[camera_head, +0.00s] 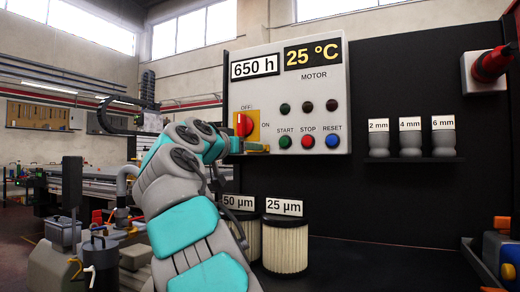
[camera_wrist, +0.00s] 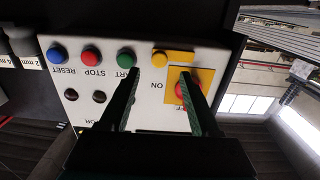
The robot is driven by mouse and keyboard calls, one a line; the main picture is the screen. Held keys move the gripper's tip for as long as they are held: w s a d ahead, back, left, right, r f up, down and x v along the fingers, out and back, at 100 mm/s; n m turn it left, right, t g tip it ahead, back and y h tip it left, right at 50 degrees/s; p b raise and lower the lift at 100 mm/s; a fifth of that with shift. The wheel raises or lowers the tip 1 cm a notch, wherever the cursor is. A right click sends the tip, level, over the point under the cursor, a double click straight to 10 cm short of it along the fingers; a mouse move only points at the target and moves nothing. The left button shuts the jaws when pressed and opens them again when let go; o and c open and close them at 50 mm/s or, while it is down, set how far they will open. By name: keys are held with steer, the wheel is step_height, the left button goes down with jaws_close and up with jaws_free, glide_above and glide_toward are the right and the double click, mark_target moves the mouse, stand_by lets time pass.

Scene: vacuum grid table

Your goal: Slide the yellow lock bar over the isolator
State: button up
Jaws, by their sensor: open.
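The isolator (camera_head: 244,124) is a red knob on a yellow plate on the grey motor panel, between the OFF and ON labels. It also shows in the wrist view (camera_wrist: 181,91), partly behind one finger. The yellow lock bar (camera_head: 256,148) lies just below the plate, apart from the knob. In the wrist view, turned upside down, the lock bar (camera_wrist: 173,57) appears above the plate with a round yellow end. My gripper (camera_wrist: 158,71) is open and empty, its fingers pointing at the panel, with the lock bar just beyond the gap between the tips.
START, STOP and RESET buttons (camera_head: 308,142) sit right of the lock bar, with dark lamps above them. Two filters (camera_head: 285,245) stand below the panel. Labelled grey cups (camera_head: 410,143) stand on a shelf at right, under a red device (camera_head: 490,65).

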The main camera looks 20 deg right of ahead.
steer(key=p+x, duration=0.1)
steer(key=x, duration=0.6)
steer(key=shift+p, duration=0.35)
steer(key=shift+s, duration=0.1)
jaws_close()
stand_by(1.0)
